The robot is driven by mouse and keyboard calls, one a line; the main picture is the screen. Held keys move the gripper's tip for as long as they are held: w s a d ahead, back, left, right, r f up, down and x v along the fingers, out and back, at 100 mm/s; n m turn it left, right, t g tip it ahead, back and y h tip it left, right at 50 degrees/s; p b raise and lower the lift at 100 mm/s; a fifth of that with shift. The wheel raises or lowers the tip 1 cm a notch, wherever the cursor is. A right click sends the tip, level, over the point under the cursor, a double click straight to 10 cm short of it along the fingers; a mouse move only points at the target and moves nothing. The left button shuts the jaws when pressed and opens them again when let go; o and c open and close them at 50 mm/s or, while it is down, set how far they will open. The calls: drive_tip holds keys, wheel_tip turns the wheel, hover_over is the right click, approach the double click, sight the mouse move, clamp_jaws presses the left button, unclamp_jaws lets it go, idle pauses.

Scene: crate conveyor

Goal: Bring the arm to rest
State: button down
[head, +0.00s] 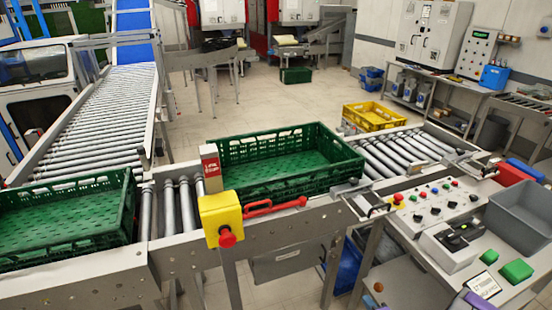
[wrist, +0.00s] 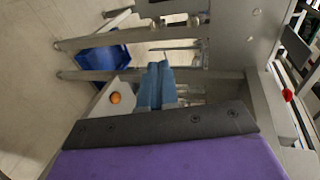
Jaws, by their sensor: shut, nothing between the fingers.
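The rest of my arm is out of the picture. In the wrist view a grey metal frame and a blue bin (wrist: 100,56) lie beyond the jaw, apart from it.
Green crates stand on the roller conveyor at the left (head: 68,240) and centre (head: 335,160). A yellow box with a red button (head: 222,220) is on its near rail. A grey bin (head: 522,216) and green blocks (head: 516,270) are on the desk. An orange ball (head: 379,287) lies lower.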

drive_tip(key=w+r+n+g+h, duration=0.1)
drive_tip(key=w+r+n+g, duration=0.15)
drive_tip(key=r, duration=0.35)
drive_tip(key=w+r+n+g+h, duration=0.1)
drive_tip(key=w+r+n+g, duration=0.15)
drive_tip(key=r, duration=0.35)
drive_tip(key=s+a+r+n+g+h, duration=0.1)
drive_tip(key=s+r+n+g, duration=0.15)
drive_tip(key=r, duration=0.35)
drive_tip(key=s+a+r+n+g+h, duration=0.1)
drive_tip(key=s+r+h, duration=0.15)
drive_tip(key=r, duration=0.35)
drive_tip(key=s+a+r+n+g, duration=0.2)
drive_tip(key=s+a+r, duration=0.4)
drive_tip(key=s, duration=0.6)
drive_tip(key=s+a+r+n+g+y, duration=0.1)
drive_tip(key=s+a+r, duration=0.5)
drive_tip(key=s, duration=0.7)
drive_tip(key=s+a+r+n+g+y, duration=0.1)
drive_tip(key=s+a+r+n+g, duration=0.2)
drive_tip(key=s, duration=1)
drive_tip(key=a+r+g, duration=0.1)
drive_tip(key=a+r, duration=0.2)
drive_tip(key=shift+a+r+n, duration=0.15)
drive_tip(key=shift+r+n, duration=0.2)
drive_tip(key=shift+w, duration=0.1)
